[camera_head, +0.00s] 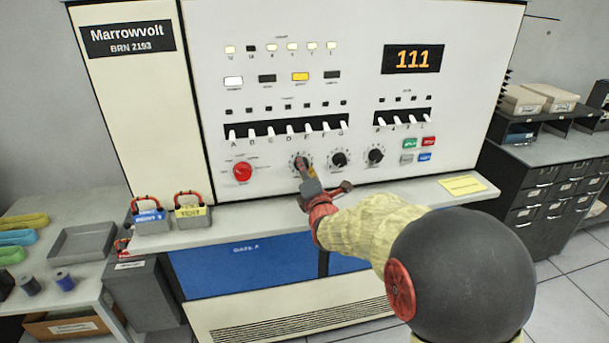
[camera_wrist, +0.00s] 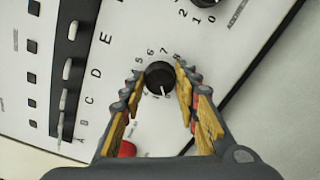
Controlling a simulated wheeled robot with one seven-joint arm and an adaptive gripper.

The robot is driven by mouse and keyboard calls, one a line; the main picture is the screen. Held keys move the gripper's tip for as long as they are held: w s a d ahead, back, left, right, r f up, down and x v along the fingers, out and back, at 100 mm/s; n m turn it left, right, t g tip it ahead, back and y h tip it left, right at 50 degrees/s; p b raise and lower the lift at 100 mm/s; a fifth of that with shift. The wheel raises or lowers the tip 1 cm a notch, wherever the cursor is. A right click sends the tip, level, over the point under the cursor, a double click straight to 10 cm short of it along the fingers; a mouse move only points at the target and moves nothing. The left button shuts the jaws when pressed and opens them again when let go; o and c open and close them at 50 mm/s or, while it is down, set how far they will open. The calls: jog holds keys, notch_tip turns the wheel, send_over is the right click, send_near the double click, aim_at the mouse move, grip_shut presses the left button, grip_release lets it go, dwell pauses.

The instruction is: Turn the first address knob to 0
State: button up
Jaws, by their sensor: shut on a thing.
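The first address knob (camera_head: 300,159) is the leftmost of three black dials on the machine's white panel, mostly behind my gripper in the head view. In the wrist view this black round knob (camera_wrist: 159,75) sits between my two fingertips, with digits 5 to 8 along its upper edge. Its white pointer line points toward the bottom of the wrist picture; the digit there is too small to read. My gripper (camera_wrist: 158,82) is shut on the knob, a finger on either side. My gripper also shows in the head view (camera_head: 304,170). The orange display (camera_head: 413,59) reads 111.
Two more black knobs, the middle one (camera_head: 339,159) and the right one (camera_head: 375,156), stand close to the right. A red selector knob (camera_head: 242,172) is at left. White toggle switches (camera_head: 290,129) run above.

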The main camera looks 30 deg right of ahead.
jog(key=shift+n, duration=0.3)
dwell(0.4)
jog(key=o, duration=1.2)
jog(key=shift+c, duration=0.2)
jog(key=v, duration=1.2)
